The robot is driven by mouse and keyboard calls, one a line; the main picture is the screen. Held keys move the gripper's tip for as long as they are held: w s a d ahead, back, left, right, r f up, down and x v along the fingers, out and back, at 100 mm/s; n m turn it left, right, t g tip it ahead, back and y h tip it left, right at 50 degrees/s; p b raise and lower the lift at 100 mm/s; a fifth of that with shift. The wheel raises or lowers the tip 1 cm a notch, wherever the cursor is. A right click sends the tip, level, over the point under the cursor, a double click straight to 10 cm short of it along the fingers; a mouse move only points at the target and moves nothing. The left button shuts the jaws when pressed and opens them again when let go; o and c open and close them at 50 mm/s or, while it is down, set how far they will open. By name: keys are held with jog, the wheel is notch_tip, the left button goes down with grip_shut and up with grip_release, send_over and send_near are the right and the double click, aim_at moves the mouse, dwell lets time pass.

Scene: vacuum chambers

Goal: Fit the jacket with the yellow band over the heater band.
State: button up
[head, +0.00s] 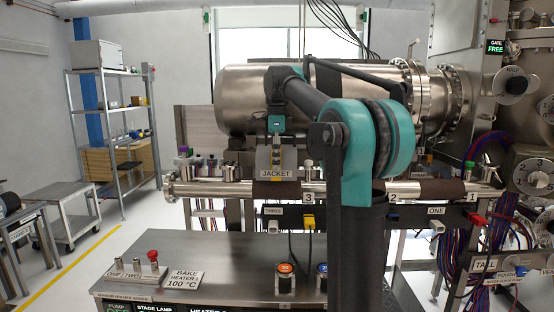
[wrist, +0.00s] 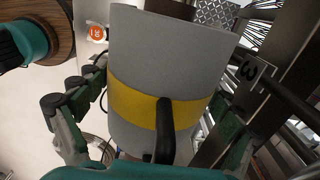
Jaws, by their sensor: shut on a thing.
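The grey jacket (wrist: 170,55) with the yellow band (wrist: 135,105) and a black handle (wrist: 165,130) fills the middle of the wrist view. My gripper (wrist: 158,112) is shut on it, a finger at each side. In the head view my gripper (head: 277,128) points down at the grey jacket (head: 264,158), by a JACKET label. A dark brown heater band (head: 275,188) wraps the horizontal steel pipe below it, left of the number 3 tag. The jacket appears just above this band; whether they touch I cannot tell. Its underside is hidden.
A second brown band (head: 440,190) is on the pipe at right, between tags 2 and 1. The large steel chamber (head: 245,95) is behind; cables hang below the pipe.

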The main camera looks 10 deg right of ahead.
aim_at(277, 187)
jog(key=shift+f, duration=4.75)
jog(key=o, duration=1)
jog(key=shift+o, duration=0.2)
